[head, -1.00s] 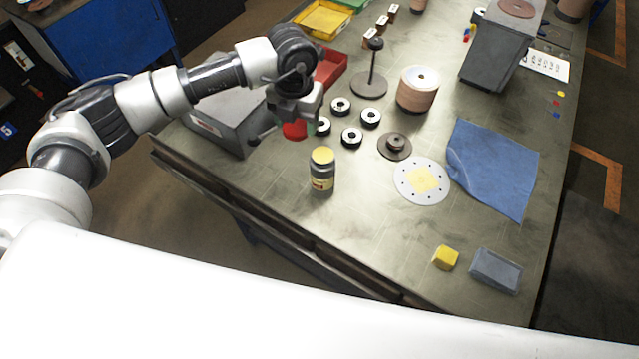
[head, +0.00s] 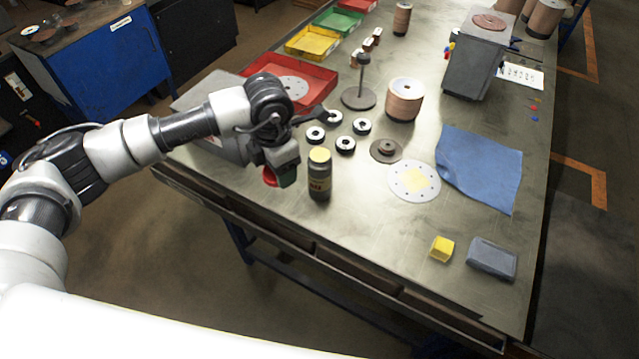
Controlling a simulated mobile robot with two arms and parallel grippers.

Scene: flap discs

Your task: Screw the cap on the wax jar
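My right gripper is out of view.
Several black-and-white rings (head: 345,145) lie behind the jar. A perforated disc (head: 414,182) lies to its right, and a spool (head: 404,98) and a post stand (head: 359,97) stand behind. A grey box (head: 215,139) sits behind my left arm. The front middle of the bench is clear.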

